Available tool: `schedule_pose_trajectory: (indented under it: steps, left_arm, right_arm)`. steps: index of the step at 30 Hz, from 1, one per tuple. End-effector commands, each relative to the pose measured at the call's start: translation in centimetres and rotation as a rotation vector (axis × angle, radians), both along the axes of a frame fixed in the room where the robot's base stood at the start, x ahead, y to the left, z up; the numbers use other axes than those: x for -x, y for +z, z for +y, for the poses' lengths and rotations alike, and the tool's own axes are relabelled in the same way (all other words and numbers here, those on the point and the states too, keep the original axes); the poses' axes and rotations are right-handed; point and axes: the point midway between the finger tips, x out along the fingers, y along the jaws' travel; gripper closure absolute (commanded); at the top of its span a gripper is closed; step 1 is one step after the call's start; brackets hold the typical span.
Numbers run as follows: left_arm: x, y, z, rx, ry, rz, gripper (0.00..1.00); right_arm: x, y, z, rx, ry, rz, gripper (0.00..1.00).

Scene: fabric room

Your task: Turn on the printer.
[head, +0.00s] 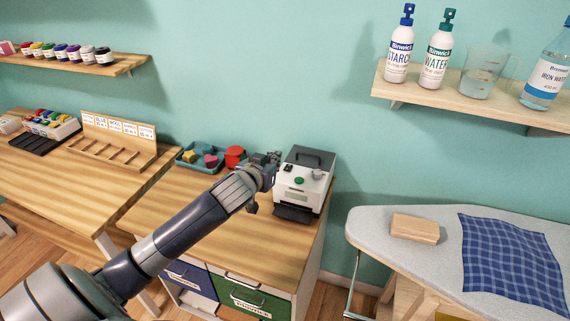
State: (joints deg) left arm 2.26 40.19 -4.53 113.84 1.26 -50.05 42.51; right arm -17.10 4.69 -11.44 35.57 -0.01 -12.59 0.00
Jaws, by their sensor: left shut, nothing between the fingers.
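The printer (306,167) is a small white machine with a dark top and a dark front tray, standing on the right end of the wooden cabinet top. Its front face has a green button (299,181) and a light knob (318,174). My left gripper (272,158) is shut and empty. It appears just to the left of the printer's upper left side; I cannot tell if it touches. My left arm crosses the cabinet from the lower left. My right gripper is not in view.
A blue tray (181,163) with coloured shapes sits behind my left arm. A red object (234,156) lies near the gripper. An ironing board (450,215) with a wooden block (415,228) and blue checked cloth (510,262) stands right. A bottle shelf (430,96) hangs above.

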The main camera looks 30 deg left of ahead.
Motion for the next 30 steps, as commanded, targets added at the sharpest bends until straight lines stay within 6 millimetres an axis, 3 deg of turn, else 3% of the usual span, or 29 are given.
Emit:
schedule_pose_trajectory:
  steps: [5,23,25,30]
  left_arm:
    - [-1.2,-0.3,0.3,0.000,0.002,0.000,1.00]
    - [-9.2,-3.5,2.2,0.000,0.001,0.001,1.00]
    - [-8.8,-5.1,2.1,0.000,0.001,0.007,1.00]
    - [-8.6,-6.9,2.0,0.000,0.001,0.002,1.00]
  right_arm:
    - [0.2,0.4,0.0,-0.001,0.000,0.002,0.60]
    - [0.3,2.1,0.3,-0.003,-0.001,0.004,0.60]
    - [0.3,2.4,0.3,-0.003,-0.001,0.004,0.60]
    - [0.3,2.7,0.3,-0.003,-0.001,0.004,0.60]
